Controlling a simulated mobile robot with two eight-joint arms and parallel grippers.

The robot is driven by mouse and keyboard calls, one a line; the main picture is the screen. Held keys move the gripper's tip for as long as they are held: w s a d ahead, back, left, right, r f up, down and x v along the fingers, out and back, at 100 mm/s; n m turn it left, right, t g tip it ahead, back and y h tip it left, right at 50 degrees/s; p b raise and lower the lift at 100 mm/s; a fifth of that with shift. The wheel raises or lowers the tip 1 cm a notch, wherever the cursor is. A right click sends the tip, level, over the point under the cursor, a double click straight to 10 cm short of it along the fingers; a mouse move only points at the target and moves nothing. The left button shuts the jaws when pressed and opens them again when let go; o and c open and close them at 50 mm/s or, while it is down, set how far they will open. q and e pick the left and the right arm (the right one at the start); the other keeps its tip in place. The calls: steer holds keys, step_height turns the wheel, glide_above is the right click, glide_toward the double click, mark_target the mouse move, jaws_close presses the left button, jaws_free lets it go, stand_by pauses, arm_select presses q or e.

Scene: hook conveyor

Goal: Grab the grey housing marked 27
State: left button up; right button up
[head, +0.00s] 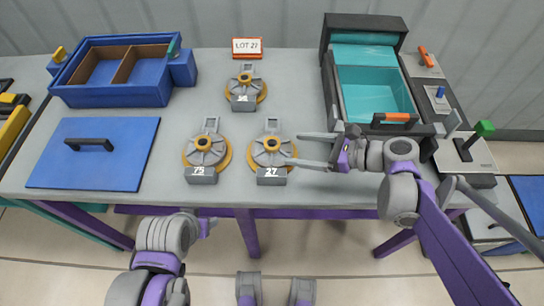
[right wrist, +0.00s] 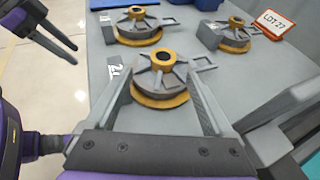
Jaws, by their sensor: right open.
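The grey housing marked 27 (head: 271,152) sits on the table, with an orange hub and base ring and its number block at the front. It also shows in the right wrist view (right wrist: 160,78), its number block at the left. My right gripper (head: 297,149) is open and reaches in from the right at table level. In the right wrist view its fingers (right wrist: 160,92) stand apart on both sides of the housing's near part; contact cannot be told. My left gripper (right wrist: 72,55) is open and empty, at the upper left of the right wrist view.
A similar housing marked 75 (head: 206,152) stands to the left, and another (head: 246,88) behind, its number unclear. A LOT 27 sign (head: 247,47), a blue divided box (head: 110,96), a blue lid (head: 130,155) and a teal-lined bin (head: 345,110) surround them.

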mark_target(275, 144)
steer(key=x, duration=0.8)
steer(key=shift+w, duration=0.35)
jaws_close()
steer(key=shift+r, duration=0.1)
